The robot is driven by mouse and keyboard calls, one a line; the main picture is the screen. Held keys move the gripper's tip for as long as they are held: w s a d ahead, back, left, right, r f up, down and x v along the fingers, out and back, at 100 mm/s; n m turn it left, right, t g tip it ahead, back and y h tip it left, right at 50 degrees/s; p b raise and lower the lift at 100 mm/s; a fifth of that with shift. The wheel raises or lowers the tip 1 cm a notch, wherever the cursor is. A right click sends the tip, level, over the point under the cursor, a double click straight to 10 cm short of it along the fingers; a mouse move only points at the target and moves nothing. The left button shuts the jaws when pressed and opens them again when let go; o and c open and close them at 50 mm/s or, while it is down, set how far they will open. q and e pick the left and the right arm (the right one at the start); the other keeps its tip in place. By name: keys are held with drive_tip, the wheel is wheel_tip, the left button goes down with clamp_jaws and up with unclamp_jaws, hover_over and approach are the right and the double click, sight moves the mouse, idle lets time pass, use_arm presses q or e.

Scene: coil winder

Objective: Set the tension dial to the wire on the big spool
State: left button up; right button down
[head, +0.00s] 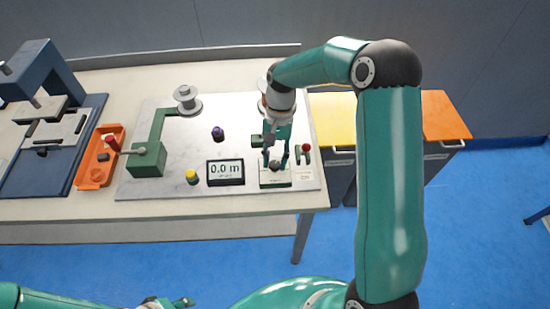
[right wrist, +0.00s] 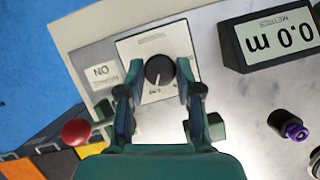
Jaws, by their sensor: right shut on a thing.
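The tension dial is a black round knob (right wrist: 159,70) on a white plate (right wrist: 133,48) in the right wrist view. A pale pointer line on it points towards the bottom of that picture; the scale marks are too small to read. My right gripper (right wrist: 158,80) has a finger on each side of the knob and is shut on it. In the head view the right gripper (head: 276,163) reaches down over the dial plate (head: 275,184). A pale spool (head: 263,84) behind my right arm is mostly hidden. My left gripper (head: 170,303) is low at the bottom edge, partly cut off.
A display (head: 226,172) reads 0.0 m. A red-knobbed lever (head: 306,148) stands right of the dial. A green winder (head: 147,158), a grey spool (head: 187,101), a purple-topped part (head: 218,133), a yellow button (head: 192,176) and an orange tray (head: 88,177) are further left.

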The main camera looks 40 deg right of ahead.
drive_tip(key=c, duration=0.8)
unclamp_jaws()
drive_tip(key=shift+w, duration=0.1)
drive_tip(key=shift+o, duration=0.2)
drive_tip(key=v, duration=1.2)
drive_tip(key=shift+a, duration=0.15)
